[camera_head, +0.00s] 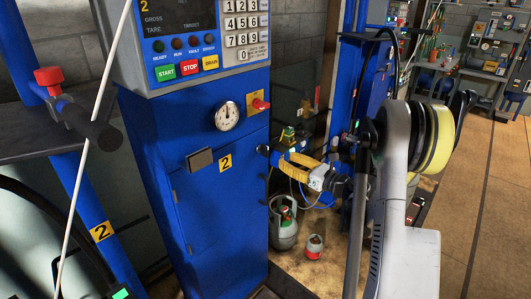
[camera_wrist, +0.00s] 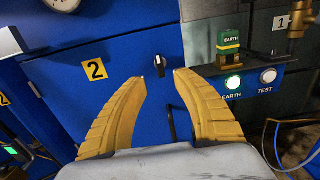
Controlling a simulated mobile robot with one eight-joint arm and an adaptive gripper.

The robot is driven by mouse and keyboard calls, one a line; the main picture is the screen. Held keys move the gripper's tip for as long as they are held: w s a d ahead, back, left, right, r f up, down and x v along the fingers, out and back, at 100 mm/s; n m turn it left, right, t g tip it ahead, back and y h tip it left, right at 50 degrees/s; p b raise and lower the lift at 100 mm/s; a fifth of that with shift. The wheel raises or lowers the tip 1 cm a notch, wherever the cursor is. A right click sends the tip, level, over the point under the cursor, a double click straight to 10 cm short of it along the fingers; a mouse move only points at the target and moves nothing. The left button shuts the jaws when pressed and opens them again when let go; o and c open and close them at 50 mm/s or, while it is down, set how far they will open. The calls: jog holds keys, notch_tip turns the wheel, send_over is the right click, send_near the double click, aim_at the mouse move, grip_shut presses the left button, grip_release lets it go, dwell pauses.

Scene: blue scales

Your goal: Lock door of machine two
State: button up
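Machine two is a blue cabinet (camera_head: 190,120) with a blue door (camera_head: 205,215) on its front, which looks flush with the cabinet. A yellow "2" label (camera_head: 225,162) is on it; it also shows in the wrist view (camera_wrist: 94,70). A small black knob (camera_wrist: 160,65) sits on the blue face right of the label, its pointer about vertical. My gripper (camera_wrist: 160,77) is open, its two yellow curved fingers on either side just below the knob, with nothing between them. Whether they touch the face cannot be told. In the head view my gripper (camera_head: 279,158) is right of the cabinet.
A green earth box (camera_wrist: 228,45) and lit EARTH (camera_wrist: 234,82) and TEST (camera_wrist: 268,76) buttons are right of the knob. A grey gas cylinder (camera_head: 284,225) and a small red-and-white one (camera_head: 314,247) stand on the floor below. Open floor lies at the right.

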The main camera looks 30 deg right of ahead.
aim_at(268, 152)
jog(key=b+x, duration=0.2)
jog(key=x, duration=0.7)
jog(key=shift+w+a+f+b, duration=0.1)
jog(key=shift+f+b, duration=0.1)
jog(key=shift+b, duration=0.2)
jog(key=shift+w+a+r, duration=0.1)
jog(key=shift+w+a, duration=0.1)
jog(key=shift+w, duration=0.35)
grip_shut()
